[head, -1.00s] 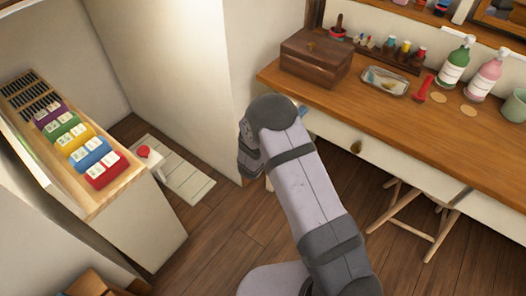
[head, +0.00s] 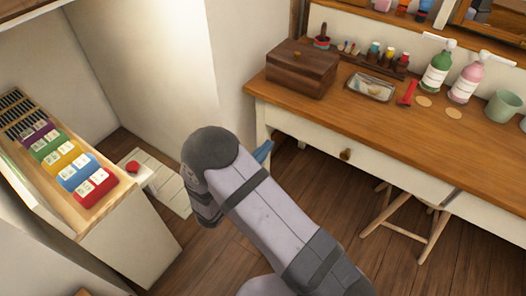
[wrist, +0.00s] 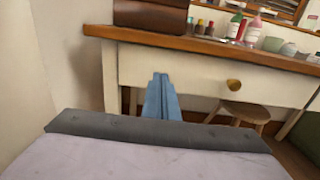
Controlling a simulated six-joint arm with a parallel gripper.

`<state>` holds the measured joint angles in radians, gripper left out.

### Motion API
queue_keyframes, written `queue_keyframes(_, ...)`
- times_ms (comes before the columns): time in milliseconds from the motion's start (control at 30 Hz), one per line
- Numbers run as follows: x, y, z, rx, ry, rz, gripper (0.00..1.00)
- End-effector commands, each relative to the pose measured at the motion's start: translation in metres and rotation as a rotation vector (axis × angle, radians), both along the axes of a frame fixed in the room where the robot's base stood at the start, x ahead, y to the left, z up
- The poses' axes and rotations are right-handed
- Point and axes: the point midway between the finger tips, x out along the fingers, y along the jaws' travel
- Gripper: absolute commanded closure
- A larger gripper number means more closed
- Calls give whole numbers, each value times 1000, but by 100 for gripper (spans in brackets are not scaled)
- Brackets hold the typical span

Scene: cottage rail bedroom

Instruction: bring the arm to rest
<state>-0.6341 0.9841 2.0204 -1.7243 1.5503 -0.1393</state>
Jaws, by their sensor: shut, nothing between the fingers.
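My gripper (wrist: 161,98) shows in the wrist view as two blue fingers close together, shut and empty. It points toward the white drawer front of the dressing table (wrist: 185,72), below the wooden top. In the head view my arm reaches up from the bottom right, and only a bit of the blue gripper (head: 263,152) shows past the arm's rounded joint. The rest of the gripper is hidden behind the arm. It is in front of the table's left end, below the top. I cannot tell the exact gap to the table.
A wooden box (head: 302,69), a small tray (head: 369,87), a green bottle (head: 436,70) and a pink bottle (head: 466,82) stand on the table. A stool (head: 405,220) is beneath. At left, a cabinet (head: 128,240) holds coloured blocks. Wooden floor (head: 215,262) lies open between.

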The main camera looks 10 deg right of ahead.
Motion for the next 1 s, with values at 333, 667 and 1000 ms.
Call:
queue_keyframes(333, -9, 8, 0, 0, 0, -1, 100)
queue_keyframes(667, -23, -2, -37, 137, 70, -72, 100)
queue_keyframes(1000, -191, -54, -124, 474, 236, -661, 100)
